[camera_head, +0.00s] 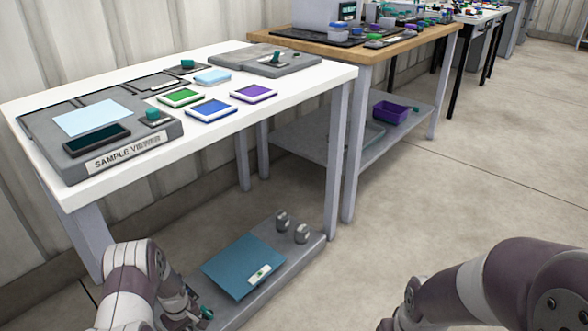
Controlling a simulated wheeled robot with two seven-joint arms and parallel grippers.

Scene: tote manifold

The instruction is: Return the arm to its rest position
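My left arm (132,286) comes in at the bottom left, in front of the white table. Its gripper (190,308) hangs low beside the lower shelf, near the bottom edge of the view. A small teal piece shows at its fingertips, but I cannot tell whether it is held or lies behind them. The finger opening is too small and dark to read. My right arm (505,285) is bent at the bottom right, over bare floor. Its gripper is cut off below the view.
The white table (290,95) carries a sample viewer (125,157), colored slides and a grey device (262,62). The lower shelf (300,262) holds a blue sheet (243,264) and two grey knobs. A wooden table (395,47) stands behind. The floor (480,170) at right is clear.

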